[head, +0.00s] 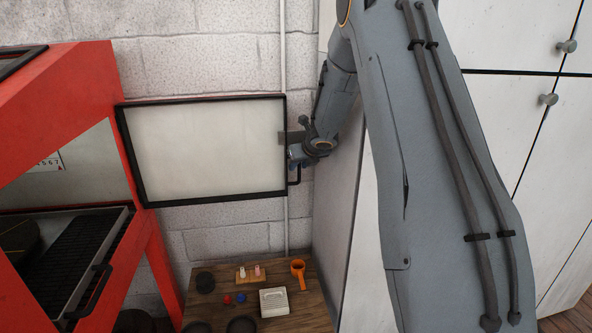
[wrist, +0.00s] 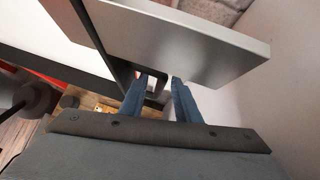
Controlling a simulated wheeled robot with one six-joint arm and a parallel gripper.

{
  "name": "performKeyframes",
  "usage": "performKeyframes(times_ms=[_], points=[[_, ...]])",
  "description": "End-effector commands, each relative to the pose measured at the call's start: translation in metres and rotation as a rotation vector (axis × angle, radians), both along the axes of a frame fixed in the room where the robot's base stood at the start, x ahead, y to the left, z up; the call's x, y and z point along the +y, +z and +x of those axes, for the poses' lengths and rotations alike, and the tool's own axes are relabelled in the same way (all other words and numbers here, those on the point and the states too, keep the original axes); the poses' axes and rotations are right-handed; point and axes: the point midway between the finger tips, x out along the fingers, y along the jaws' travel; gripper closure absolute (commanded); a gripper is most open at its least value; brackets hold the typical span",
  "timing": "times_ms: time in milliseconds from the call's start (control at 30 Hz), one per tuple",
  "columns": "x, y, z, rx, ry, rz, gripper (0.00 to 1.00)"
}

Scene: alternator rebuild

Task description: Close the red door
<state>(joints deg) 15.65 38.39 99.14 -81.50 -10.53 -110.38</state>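The red door is seen in the head view as a pale panel in a black frame (head: 205,98), swung out from the red cabinet (head: 60,100) and standing open. Its dark handle (head: 295,177) is at the free right edge. My gripper (head: 292,155) is at that edge, beside the handle, and partly hidden by the door's frame. In the wrist view the two blue fingers of my gripper (wrist: 160,88) are apart. A black handle loop (wrist: 153,69) shows at and between their tips; I cannot tell whether they touch it.
A wooden table (head: 235,290) below the door holds an orange cup (head: 298,268), a pale square box (head: 274,302) and small parts. A pulled-out tray (head: 70,265) sits in the cabinet. A brick wall is behind, and white cupboards (head: 510,110) stand at right.

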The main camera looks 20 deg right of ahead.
Motion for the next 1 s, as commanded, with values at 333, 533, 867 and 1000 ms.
performKeyframes(times_ms=[333, 533, 867, 1000], points=[[-0.001, -0.029, 0.029, 0.001, -0.003, 0.001, 0.71], [-0.001, -0.034, 0.034, 0.000, -0.004, 0.002, 0.71], [-0.001, -0.034, 0.034, 0.000, -0.004, 0.002, 0.89], [-0.001, -0.034, 0.034, 0.000, -0.004, 0.002, 1.00]])
